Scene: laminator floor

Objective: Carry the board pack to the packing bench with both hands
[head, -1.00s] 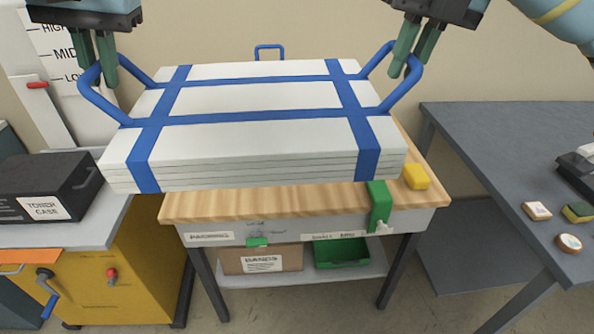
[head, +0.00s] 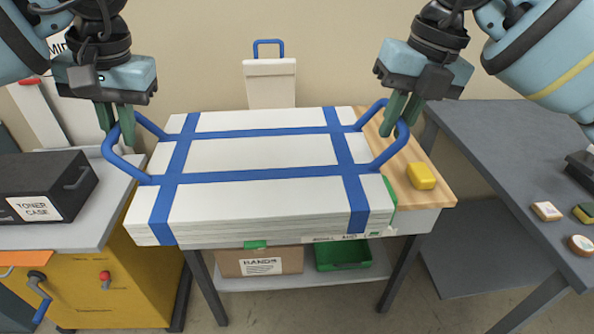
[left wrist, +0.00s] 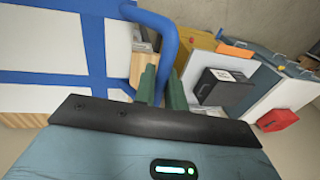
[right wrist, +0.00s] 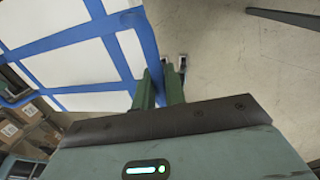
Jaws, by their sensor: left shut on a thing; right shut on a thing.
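The board pack (head: 262,154) is a stack of white boards tied with blue straps, with a blue loop handle on each side. It lies flat over the wooden-topped packing bench (head: 436,192); whether it touches the top is hard to tell. My left gripper (head: 119,128) is shut on the left blue handle (head: 122,168), which also shows in the left wrist view (left wrist: 166,42). My right gripper (head: 396,113) is shut on the right blue handle (head: 392,156); in the right wrist view its fingers (right wrist: 160,88) are at the strap side. The pack hides most of the bench top.
A yellow block (head: 421,176) sits on the bench right of the pack. A black toner case (head: 45,188) stands on the left cabinet. A grey table (head: 490,140) is at right. A green bin (head: 343,254) and a cardboard box (head: 258,261) are on the shelf below.

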